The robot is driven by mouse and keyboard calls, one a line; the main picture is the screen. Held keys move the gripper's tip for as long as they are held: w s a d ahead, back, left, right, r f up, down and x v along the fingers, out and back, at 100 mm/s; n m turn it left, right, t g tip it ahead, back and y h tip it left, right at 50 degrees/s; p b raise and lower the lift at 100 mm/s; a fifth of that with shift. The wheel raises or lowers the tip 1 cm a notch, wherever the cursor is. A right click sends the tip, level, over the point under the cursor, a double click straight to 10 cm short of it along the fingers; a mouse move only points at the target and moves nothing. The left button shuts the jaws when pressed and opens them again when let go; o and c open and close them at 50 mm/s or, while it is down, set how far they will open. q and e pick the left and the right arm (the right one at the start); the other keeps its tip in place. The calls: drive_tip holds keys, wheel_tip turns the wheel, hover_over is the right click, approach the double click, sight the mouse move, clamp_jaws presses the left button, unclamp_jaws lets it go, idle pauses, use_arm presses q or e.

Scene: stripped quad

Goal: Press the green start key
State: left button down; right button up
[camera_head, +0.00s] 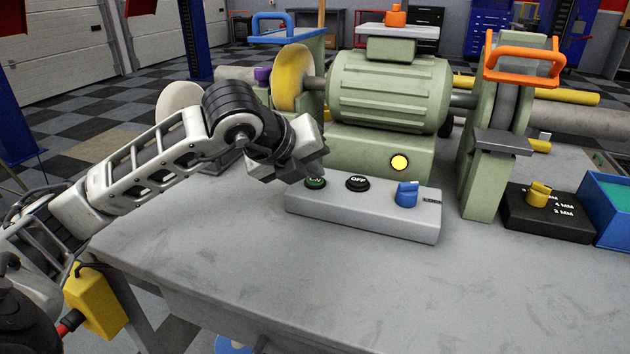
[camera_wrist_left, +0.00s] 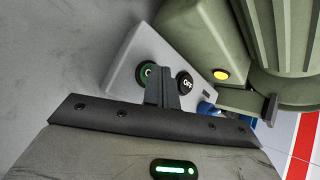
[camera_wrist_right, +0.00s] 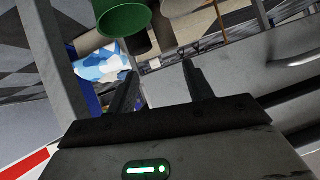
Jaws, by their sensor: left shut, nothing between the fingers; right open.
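The green start key (camera_head: 315,183) sits at the left end of the grey control box (camera_head: 362,215) on the bench. My left gripper (camera_head: 312,165) is shut and empty, its fingertips just above the key and partly hiding it. In the left wrist view the closed fingertips (camera_wrist_left: 159,70) overlap the right part of the green key (camera_wrist_left: 147,74). I cannot tell whether they touch it. My right gripper (camera_wrist_right: 158,68) is open and empty, away from the control box and outside the head view.
Right of the green key are a black OFF key (camera_head: 357,184) and a blue rotary knob (camera_head: 406,194). Behind stands the green grinder (camera_head: 388,95) with a lit yellow lamp (camera_head: 399,162). A black box with a yellow knob (camera_head: 538,194) is at right. The bench front is clear.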

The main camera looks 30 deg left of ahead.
sight(311, 184)
idle(0.4)
use_arm(q)
drive_tip(key=shift+r, duration=0.45)
wheel_tip(311, 184, up, 6)
drive_tip(key=p, duration=0.4)
idle(0.8)
